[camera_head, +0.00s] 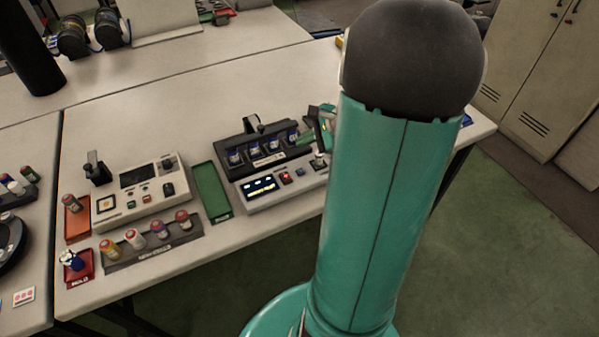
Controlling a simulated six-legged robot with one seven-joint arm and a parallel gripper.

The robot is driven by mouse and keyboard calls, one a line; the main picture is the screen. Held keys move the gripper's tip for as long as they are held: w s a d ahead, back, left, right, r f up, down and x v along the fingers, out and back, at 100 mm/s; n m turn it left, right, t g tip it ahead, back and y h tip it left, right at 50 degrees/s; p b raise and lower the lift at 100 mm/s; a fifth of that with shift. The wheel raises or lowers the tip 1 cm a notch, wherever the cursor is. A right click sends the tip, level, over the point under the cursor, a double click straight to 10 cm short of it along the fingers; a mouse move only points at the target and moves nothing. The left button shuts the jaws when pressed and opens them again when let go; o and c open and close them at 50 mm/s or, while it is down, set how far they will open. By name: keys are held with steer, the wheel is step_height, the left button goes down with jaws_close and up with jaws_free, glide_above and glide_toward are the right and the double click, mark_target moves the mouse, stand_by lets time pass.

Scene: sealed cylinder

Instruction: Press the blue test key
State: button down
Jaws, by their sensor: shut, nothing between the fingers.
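A grey control unit (262,203) with a lit display (260,186) stands near the table's front edge. A glowing red button (285,177) is right of the display. A small key (301,172) right of that button looks dark blue; its label is too small to read. My gripper (319,160) is shut and empty, pointing down over the unit's right end, just right of the small key. I cannot tell whether its tips touch the unit. My own teal arm hides what lies farther right.
A black rack (259,161) with several blue-banded cylinders stands behind the unit. A green tray (211,191) lies left of it, then another instrument (141,188). A row of capped cylinders (160,229) stands in front. The rear table has bare room.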

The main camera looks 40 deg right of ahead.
mark_target(304, 172)
steer(key=shift+f, duration=4.4)
steer(key=shift+f, duration=0.15)
steer(key=shift+f, duration=0.3)
steer(key=shift+f, duration=0.35)
steer(key=shift+r, duration=0.8)
steer(key=shift+r, duration=2.5)
